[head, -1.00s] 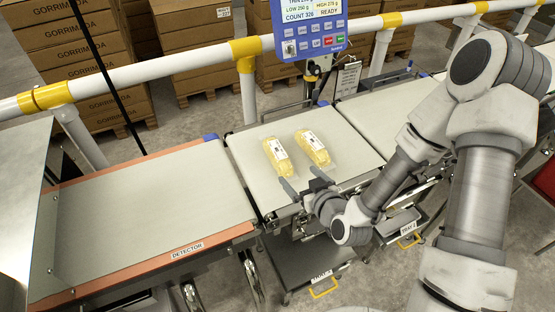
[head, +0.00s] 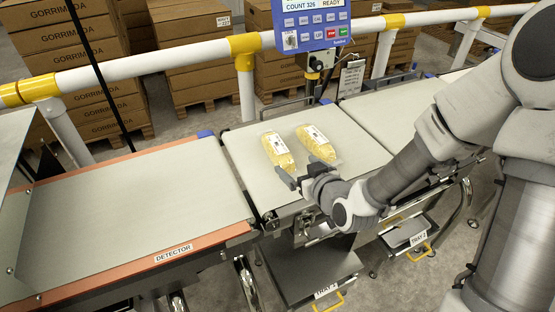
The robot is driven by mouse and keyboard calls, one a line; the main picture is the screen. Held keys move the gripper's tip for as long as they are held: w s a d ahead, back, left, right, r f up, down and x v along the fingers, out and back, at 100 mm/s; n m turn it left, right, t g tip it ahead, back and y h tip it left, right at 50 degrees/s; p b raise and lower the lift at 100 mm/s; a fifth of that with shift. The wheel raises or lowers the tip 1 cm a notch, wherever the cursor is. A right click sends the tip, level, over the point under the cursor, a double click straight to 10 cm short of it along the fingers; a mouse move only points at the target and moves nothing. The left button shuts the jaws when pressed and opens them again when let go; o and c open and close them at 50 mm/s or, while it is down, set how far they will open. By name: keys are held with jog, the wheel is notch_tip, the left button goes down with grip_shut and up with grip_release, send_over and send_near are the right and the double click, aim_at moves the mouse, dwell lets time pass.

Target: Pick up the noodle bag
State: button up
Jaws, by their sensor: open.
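Two yellow noodle bags with white labels lie side by side on the weighing belt (head: 245,162), the left bag (head: 279,152) and the right bag (head: 315,143). Both are tilted slightly in the picture, their near ends toward my gripper (head: 300,174). My gripper is open and empty at the belt's near edge. Its left finger is close to the near end of the left bag, and its right finger is below the near end of the right bag. I cannot tell whether either finger touches a bag.
The detector belt (head: 130,205) on the left is bare. A blue control panel (head: 312,22) stands behind the weighing belt, by a white and yellow rail (head: 160,66). More bare belt (head: 400,108) continues right. Trays hang below, and stacked cartons (head: 75,50) stand behind.

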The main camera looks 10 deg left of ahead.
aim_at(279, 151)
jog(key=x, duration=1.2)
jog(key=shift+w+a, duration=0.1)
grip_shut()
